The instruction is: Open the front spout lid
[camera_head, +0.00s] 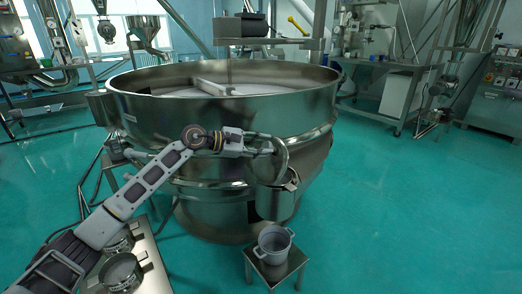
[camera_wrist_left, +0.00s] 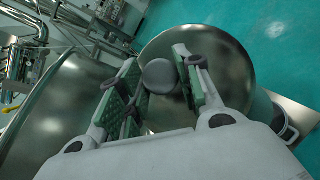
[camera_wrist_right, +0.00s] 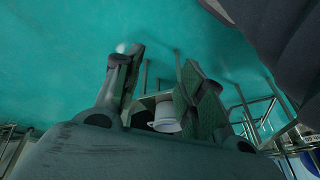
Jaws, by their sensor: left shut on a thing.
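The large steel vibrating sieve (camera_head: 215,120) stands in the middle of the head view, with its front spout (camera_head: 275,204) low on the near right side. The round spout lid (camera_head: 282,160) shows steeply tilted above the spout; it fills much of the left wrist view (camera_wrist_left: 225,60). My left gripper (camera_head: 268,146) is at the lid. In the left wrist view its fingers (camera_wrist_left: 160,75) are shut on the round grey lid knob (camera_wrist_left: 158,77). How far the lid stands from the spout mouth is hard to tell. My right gripper (camera_wrist_right: 158,75) shows only in its wrist view, fingers apart and empty.
A grey pot (camera_head: 274,246) with handles sits on a small stool (camera_head: 274,274) below the spout. A low platform with round steel parts (camera_head: 122,270) is at the lower left. Workbenches and equipment stand behind. The teal floor at right is clear.

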